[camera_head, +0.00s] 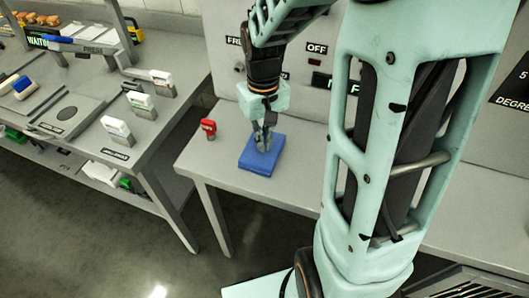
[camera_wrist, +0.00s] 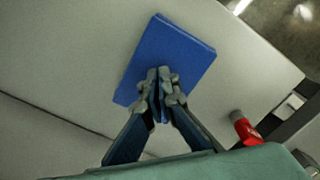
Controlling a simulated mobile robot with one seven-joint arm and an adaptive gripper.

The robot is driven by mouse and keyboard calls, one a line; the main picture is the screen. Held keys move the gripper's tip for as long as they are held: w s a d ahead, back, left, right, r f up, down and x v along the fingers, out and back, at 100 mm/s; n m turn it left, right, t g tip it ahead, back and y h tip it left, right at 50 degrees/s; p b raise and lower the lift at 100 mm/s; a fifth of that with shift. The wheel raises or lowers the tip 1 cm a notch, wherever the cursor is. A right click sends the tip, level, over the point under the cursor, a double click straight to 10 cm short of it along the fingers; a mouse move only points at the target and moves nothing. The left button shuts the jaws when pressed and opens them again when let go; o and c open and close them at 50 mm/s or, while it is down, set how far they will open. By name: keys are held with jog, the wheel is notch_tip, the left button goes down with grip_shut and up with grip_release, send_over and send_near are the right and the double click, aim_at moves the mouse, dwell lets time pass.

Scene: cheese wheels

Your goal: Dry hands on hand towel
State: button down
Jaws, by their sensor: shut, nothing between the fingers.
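A flat blue rectangular pad or folded cloth (camera_head: 258,160), which looks like the hand towel, lies on the grey table near its left end. It also shows in the wrist view (camera_wrist: 176,52). My gripper (camera_head: 264,146) points down over the blue towel with its fingers closed together and nothing between them. In the wrist view the closed fingertips (camera_wrist: 160,80) overlap the towel's near part. I cannot tell whether they touch it. The gripper hides part of the towel.
A small red-topped object (camera_head: 208,127) stands on the table left of the towel; it also shows in the wrist view (camera_wrist: 244,128). A grey workbench (camera_head: 75,135) with several white-topped dispensers stands to the left. A panel with displays (camera_head: 318,75) rises behind the table.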

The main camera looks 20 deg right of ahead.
jog(key=shift+w, duration=0.25)
jog(key=shift+w+a, duration=0.1)
jog(key=shift+w, duration=0.25)
jog(key=shift+w, duration=0.15)
jog(key=shift+s, duration=0.3)
jog(key=shift+s, duration=0.5)
dwell(0.4)
notch_tip(320, 180, up, 8)
jog(key=p, duration=0.6)
jog(key=shift+p, duration=0.35)
